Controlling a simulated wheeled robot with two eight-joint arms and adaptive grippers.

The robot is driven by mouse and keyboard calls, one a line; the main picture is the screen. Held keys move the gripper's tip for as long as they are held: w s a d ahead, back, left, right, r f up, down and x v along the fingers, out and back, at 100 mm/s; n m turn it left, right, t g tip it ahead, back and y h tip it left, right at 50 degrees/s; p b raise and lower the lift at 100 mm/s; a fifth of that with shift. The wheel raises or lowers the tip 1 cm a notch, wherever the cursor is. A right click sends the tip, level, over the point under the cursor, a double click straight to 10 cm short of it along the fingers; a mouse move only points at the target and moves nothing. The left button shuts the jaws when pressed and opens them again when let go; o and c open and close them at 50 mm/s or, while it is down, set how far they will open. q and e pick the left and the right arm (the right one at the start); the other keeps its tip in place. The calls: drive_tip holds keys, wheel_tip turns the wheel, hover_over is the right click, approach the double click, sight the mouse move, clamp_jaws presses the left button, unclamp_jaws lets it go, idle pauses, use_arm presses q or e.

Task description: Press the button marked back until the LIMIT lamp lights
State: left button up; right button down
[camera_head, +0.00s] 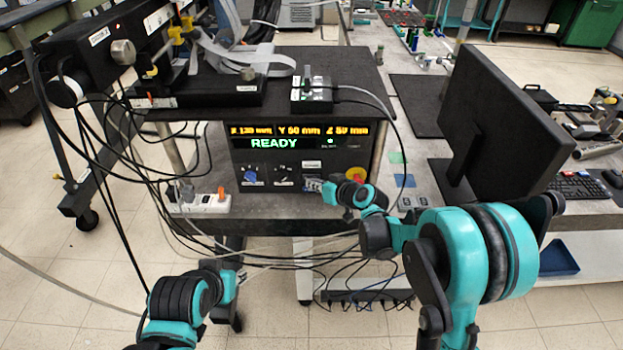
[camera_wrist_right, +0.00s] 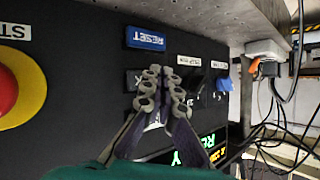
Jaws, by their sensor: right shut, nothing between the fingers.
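The control box (camera_head: 305,162) stands under the bench top, its display (camera_head: 297,136) reading READY in green, with amber X, Y and Z values above. One small green lamp (camera_head: 330,141) is lit; the labels there are too small to read, so I cannot pick out the LIMIT lamp. My right gripper (camera_head: 320,186) is at the panel's lower part. In the wrist view my right gripper (camera_wrist_right: 162,72) is shut and empty, over a black label ending in K (camera_wrist_right: 132,79). The fingers hide whatever is beneath; contact cannot be told. My left gripper (camera_head: 240,275) is low, its fingers unclear.
A blue RESET button (camera_wrist_right: 147,38) and red stop button (camera_wrist_right: 12,90) are beside my right fingers. A blue knob (camera_head: 250,176) is further left on the panel. Loose cables hang at left, near a power strip (camera_head: 203,203). A monitor (camera_head: 508,115) stands right.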

drive_tip(key=shift+w, duration=0.2)
drive_tip(key=shift+s, duration=0.1)
idle(0.4)
drive_tip(key=shift+s, duration=0.7)
drive_tip(key=s, duration=0.5)
idle(0.8)
drive_tip(key=s+d+r+m+g+h, duration=0.1)
drive_tip(key=s+d+h, duration=0.1)
drive_tip(key=s+d, duration=0.3)
drive_tip(key=s+d+r+m+g+h, duration=0.1)
drive_tip(key=s+d, duration=0.5)
drive_tip(key=s, duration=0.6)
drive_tip(key=s+d+r+m+h, duration=0.2)
drive_tip(key=s+d+h, duration=0.2)
drive_tip(key=s, duration=0.5)
drive_tip(key=shift+d+m+g+h, duration=0.3)
drive_tip(key=shift+d+m+g, duration=0.1)
drive_tip(key=shift+d, duration=0.7)
